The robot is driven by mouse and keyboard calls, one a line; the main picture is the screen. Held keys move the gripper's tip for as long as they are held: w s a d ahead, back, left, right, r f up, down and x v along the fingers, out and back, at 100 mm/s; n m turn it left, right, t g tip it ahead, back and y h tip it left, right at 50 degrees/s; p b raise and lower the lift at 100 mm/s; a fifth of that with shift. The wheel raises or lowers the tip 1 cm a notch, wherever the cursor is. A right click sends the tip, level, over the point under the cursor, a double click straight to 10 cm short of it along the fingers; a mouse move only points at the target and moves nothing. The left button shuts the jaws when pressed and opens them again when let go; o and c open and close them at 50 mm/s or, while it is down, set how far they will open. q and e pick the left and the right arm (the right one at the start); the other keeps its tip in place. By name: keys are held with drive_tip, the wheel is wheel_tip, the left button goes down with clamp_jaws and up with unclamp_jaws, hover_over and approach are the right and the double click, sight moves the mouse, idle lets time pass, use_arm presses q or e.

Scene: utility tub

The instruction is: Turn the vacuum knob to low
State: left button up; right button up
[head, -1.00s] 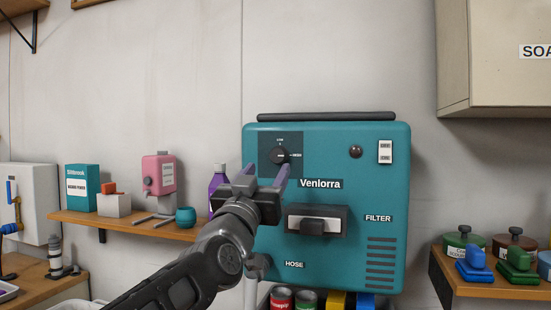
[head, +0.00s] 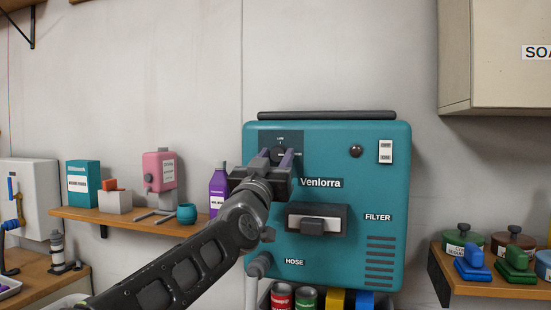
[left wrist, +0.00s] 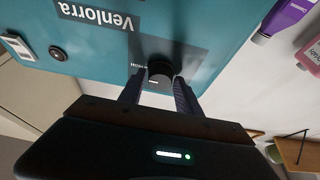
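The vacuum (head: 340,265) is a teal wall unit marked "Venlorra". Its black knob (head: 279,153) sits on a dark plate at the upper left, with a LOW label above it. In the earlier head frame, the knob's white mark points right, toward the second label. My left gripper (head: 277,159) is at the plate with its fingers open on either side of the knob. The left wrist view shows the knob (left wrist: 160,69) between the two fingertips, with small gaps seeming to remain. The knob's present setting is hard to read. My right gripper is not in view.
A black-framed drawer or latch (head: 318,220) projects below the knob. A round black button (head: 356,151) and a white switch (head: 385,152) are to the right. A purple bottle (head: 218,188) stands on the left shelf (head: 130,222), close to my left arm.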

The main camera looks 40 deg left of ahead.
use_arm(q)
clamp_jaws()
